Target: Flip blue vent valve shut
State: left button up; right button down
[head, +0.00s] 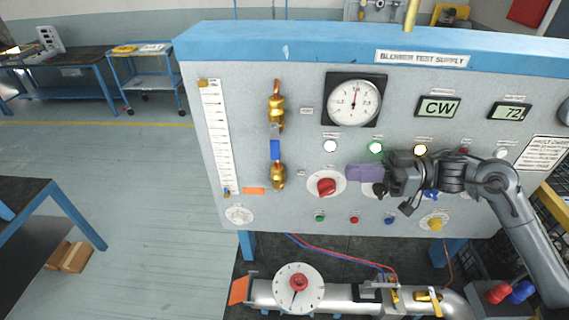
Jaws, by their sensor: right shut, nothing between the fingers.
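A blue lever handle (275,150) stands upright on the brass valve pipework on the left part of the grey panel, in line with the pipe. A brass body (278,176) sits just below it. A red lever (277,88) tops the upper brass valve (276,112). Their labels are too small to read. My right gripper (354,173) is shut and empty in front of the panel. It points left, well to the right of the blue lever and apart from it. My left gripper is not in view.
A red knob (326,187) and a partly covered black knob (379,191) are near my right gripper. A blue knob (431,195) sits behind my right arm. Pipework with a white dial (299,288) runs below.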

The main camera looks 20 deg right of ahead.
jog(key=shift+n+t, duration=0.3)
jog(key=shift+n, duration=0.3)
jog(key=r, duration=0.2)
jog(key=d+r+b, duration=0.1)
jog(key=r, duration=0.1)
jog(key=shift+d+r, duration=0.1)
jog(key=shift+r, duration=0.25)
jog(key=p, duration=0.4)
send_near(275, 150)
jog(key=x, duration=0.4)
jog(key=shift+p+x, duration=0.35)
jog(key=shift+x, duration=0.65)
jog(key=shift+w+f, duration=0.2)
